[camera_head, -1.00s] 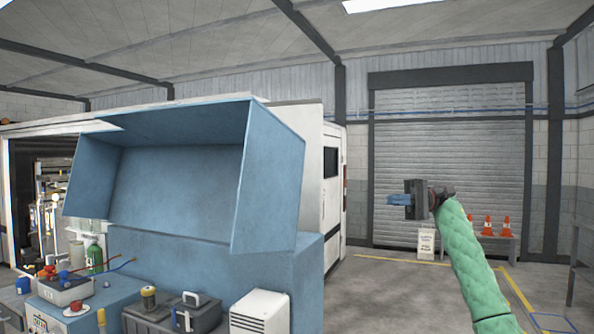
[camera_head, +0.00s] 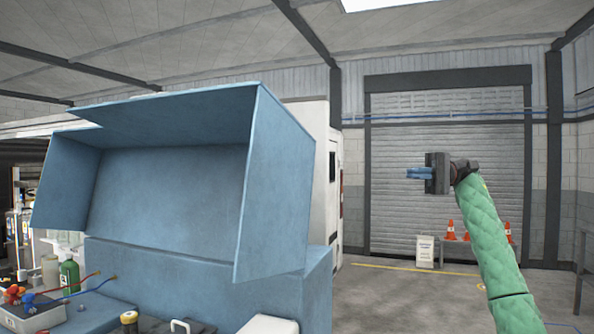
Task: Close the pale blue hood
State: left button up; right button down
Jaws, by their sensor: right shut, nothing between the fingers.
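The pale blue hood (camera_head: 175,190) stands raised and open at the left in the head view, its hollow inside facing me. Its right side panel (camera_head: 275,185) and top panel show clearly. It sits over a blue cabinet body (camera_head: 316,290). My right gripper (camera_head: 415,174) is shut and empty, held up in the air to the right of the hood and well apart from it, with its blue fingers pointing left. My left gripper is not in view.
Below the hood are a grey-white box with red and blue fittings (camera_head: 30,312), a green bottle (camera_head: 69,277) and a white case (camera_head: 268,325). Orange cones (camera_head: 450,230) and a white sign (camera_head: 425,252) stand by the shutter door (camera_head: 445,160). Open floor lies at the right.

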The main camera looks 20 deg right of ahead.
aim_at(225, 173)
jog(key=i, duration=1.35)
